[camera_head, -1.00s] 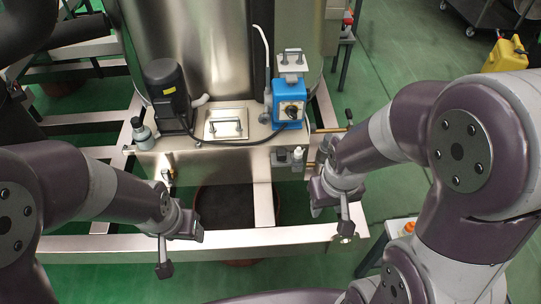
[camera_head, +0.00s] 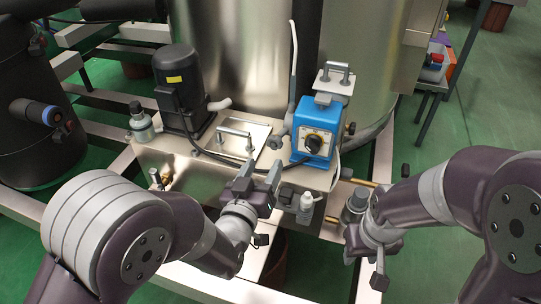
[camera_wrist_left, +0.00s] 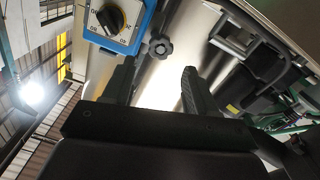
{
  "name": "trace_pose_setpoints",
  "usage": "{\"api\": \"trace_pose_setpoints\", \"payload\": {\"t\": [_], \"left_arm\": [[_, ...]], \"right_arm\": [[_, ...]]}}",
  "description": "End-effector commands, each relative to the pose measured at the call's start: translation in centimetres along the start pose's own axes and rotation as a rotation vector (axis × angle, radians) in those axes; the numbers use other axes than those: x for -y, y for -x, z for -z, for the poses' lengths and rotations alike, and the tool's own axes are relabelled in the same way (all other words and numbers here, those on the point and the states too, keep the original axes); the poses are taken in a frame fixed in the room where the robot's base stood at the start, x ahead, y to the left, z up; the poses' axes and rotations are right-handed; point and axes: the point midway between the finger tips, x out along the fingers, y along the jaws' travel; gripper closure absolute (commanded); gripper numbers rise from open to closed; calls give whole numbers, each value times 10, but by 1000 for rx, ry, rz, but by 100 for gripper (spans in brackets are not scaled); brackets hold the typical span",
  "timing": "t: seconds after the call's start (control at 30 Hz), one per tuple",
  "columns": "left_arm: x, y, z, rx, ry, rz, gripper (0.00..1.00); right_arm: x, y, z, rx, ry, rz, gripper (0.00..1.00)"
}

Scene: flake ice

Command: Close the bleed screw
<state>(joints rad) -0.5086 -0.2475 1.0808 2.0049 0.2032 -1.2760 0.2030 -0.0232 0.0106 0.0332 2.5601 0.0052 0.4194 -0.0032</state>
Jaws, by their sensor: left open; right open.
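A dark star-shaped knob, which looks like the bleed screw (camera_head: 278,138), sits at the left side of the blue dosing pump (camera_head: 314,128). In the left wrist view the knob (camera_wrist_left: 159,47) faces me, above the gap between my fingertips, with the blue pump (camera_wrist_left: 112,24) at its upper left. My left gripper (camera_head: 258,179) is open and empty. Its two dark fingers point up toward the knob from below, apart from it. My right gripper (camera_head: 354,243) is at the right, below the pump bench, away from the knob. It is open and its fingers are hard to make out.
A black motor (camera_head: 183,88) and a handled metal plate (camera_head: 245,138) stand left of the pump on the steel bench. A large steel tank (camera_head: 240,45) stands behind.

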Motion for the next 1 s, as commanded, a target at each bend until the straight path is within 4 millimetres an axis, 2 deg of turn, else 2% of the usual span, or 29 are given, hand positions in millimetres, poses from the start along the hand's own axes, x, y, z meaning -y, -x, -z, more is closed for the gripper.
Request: {"api": "trace_pose_setpoints", "payload": {"t": [0.77, 1.0], "left_arm": [[1, -63, -1, 1, -2, 1, 43], [1, -66, -2, 3, -2, 1, 43]], "right_arm": [[0, -11, -1, 0, 0, 0, 57], [0, -14, -2, 0, 0, 0, 57]]}}
